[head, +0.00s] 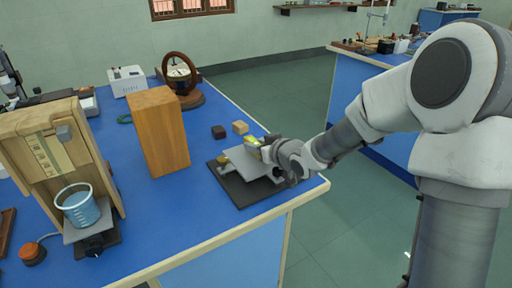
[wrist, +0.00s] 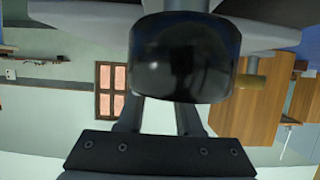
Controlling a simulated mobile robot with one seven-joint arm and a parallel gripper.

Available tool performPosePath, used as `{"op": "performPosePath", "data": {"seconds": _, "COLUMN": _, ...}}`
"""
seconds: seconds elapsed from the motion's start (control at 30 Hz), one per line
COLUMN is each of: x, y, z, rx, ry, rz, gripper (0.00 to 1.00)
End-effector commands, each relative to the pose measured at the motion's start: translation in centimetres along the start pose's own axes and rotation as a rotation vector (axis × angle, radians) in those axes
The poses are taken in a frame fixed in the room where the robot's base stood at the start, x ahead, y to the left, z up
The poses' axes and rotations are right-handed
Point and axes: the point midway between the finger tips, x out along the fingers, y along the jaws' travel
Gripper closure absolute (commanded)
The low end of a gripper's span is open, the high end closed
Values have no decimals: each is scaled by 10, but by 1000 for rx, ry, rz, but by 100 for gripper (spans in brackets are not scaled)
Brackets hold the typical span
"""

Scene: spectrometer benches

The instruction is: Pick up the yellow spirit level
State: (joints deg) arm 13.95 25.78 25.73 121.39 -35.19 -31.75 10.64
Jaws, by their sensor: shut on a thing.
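The yellow spirit level (head: 251,142) is a small yellow block at the tip of my gripper (head: 261,147) in the head view, over the back edge of a grey plate (head: 245,165). My gripper is shut on it, reaching in from the right. I cannot tell whether the level still touches the plate. In the wrist view my gripper's fingers (wrist: 158,115) run behind a large dark rounded part (wrist: 185,57), and the yellow level is not clearly seen there.
The plate stands on a black base (head: 231,190) near the blue bench's right corner. Small black (head: 218,132) and tan (head: 240,127) blocks sit just behind. A tall wooden block (head: 158,133) stands to the left; a blue beaker (head: 79,208) is further left.

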Motion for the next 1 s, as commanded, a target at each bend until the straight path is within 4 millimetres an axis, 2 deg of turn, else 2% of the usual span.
{"op": "performPosePath", "data": {"seconds": 0.03, "x": -5, "y": 0, "z": -12, "rx": -1, "ry": 3, "rz": 1, "gripper": 100}}
{"op": "performPosePath", "data": {"seconds": 0.13, "x": -12, "y": 1, "z": -30, "rx": -2, "ry": 4, "rz": 1, "gripper": 100}}
{"op": "performPosePath", "data": {"seconds": 0.4, "x": -57, "y": 49, "z": -48, "rx": 2, "ry": 1, "rz": 6, "gripper": 100}}
{"op": "performPosePath", "data": {"seconds": 0.6, "x": -84, "y": 77, "z": -58, "rx": 1, "ry": 1, "rz": 3, "gripper": 100}}
{"op": "performPosePath", "data": {"seconds": 0.8, "x": -97, "y": 91, "z": -61, "rx": 0, "ry": 1, "rz": 0, "gripper": 100}}
{"op": "performPosePath", "data": {"seconds": 1.0, "x": -100, "y": 94, "z": -61, "rx": 0, "ry": 2, "rz": -3, "gripper": 100}}
